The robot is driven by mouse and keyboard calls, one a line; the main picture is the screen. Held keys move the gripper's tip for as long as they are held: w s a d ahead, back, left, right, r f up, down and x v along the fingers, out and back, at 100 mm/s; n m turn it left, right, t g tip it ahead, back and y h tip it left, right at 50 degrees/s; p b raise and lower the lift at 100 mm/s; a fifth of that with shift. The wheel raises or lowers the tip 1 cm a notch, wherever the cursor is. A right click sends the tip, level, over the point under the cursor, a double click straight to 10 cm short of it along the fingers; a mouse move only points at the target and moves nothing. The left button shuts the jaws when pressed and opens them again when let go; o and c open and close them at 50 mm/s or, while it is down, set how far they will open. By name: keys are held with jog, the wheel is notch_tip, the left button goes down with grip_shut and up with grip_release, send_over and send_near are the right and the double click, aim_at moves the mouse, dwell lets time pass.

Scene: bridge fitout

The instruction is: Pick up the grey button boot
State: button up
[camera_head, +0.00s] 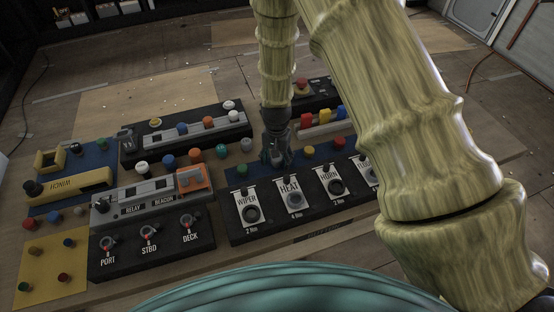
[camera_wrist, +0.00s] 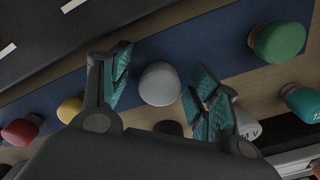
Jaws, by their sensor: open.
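The grey button boot (camera_wrist: 160,84) is a plain, pale rounded cap standing on a blue strip, seen from above in the wrist view. My gripper (camera_wrist: 158,88) is open, with one teal-padded finger on each side of the boot. I see a gap on both sides and cannot tell how far down the fingertips reach. In the head view my gripper (camera_head: 277,158) points down over the blue strip, between the green boot (camera_head: 242,170) and the yellow boot (camera_head: 310,150). It largely hides the grey boot there.
Another grey cap (camera_head: 246,144), lettered in the wrist view (camera_wrist: 245,122), stands close behind my gripper beside a teal cap (camera_head: 221,151). A red boot (camera_head: 338,143) is farther right. The black switch panel (camera_head: 272,230) lies in front. A black panel (camera_head: 190,128) stands behind.

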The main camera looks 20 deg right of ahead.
jog(key=shift+w+f, duration=0.15)
jog(key=shift+c, duration=0.6)
jog(key=c, duration=0.8)
jog(key=shift+c, duration=0.2)
jog(key=shift+r+b, duration=1.6)
jog(key=shift+r, duration=3.5)
